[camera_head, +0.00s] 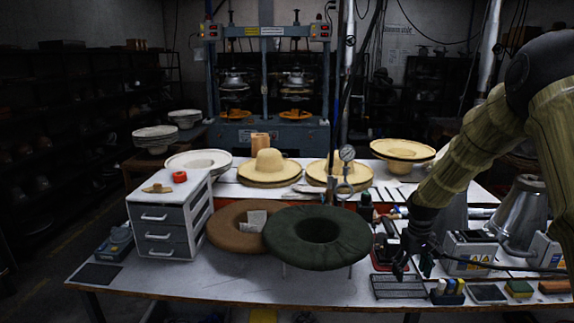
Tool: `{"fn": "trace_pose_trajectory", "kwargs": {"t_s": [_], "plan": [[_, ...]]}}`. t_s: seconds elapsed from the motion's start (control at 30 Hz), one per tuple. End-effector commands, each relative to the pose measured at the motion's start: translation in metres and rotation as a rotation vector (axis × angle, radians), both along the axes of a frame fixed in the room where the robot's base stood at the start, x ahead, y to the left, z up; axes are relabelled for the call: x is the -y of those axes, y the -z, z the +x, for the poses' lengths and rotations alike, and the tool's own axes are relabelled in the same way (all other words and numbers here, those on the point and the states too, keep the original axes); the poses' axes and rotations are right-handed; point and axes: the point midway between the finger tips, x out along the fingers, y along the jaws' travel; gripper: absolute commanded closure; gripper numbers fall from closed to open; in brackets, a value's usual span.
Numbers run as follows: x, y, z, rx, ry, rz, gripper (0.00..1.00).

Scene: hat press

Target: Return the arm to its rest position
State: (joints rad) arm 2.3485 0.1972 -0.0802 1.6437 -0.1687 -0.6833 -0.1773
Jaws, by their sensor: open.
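My arm reaches in from the right side of the head view and hangs down over the right part of the table (190,284). My gripper (402,276) is open and points down, low over a dark wire rack (385,293). No object shows between its fingers. Whether the fingertips touch the rack cannot be told.
A dark green ring cushion (347,240) and a brown one (221,229) lie left of my gripper. A drawer unit (165,225) stands further left. Metal boxes (470,253) and a metal funnel (520,215) crowd the right. Straw hats (268,165) sit behind, before the press (268,85).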

Motion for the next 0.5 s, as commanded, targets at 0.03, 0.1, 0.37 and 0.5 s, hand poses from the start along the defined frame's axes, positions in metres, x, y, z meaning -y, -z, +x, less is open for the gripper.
{"fn": "trace_pose_trajectory", "kwargs": {"t_s": [0.03,0.1,0.37,0.5], "plan": [[-0.004,0.015,-0.007,-0.005,0.000,0.002,0.32],[-0.009,0.034,-0.015,-0.005,0.002,0.006,0.32],[-0.042,0.124,-0.065,-0.007,0.011,0.022,0.32],[-0.066,0.192,-0.121,-0.010,0.026,0.034,0.32]]}}
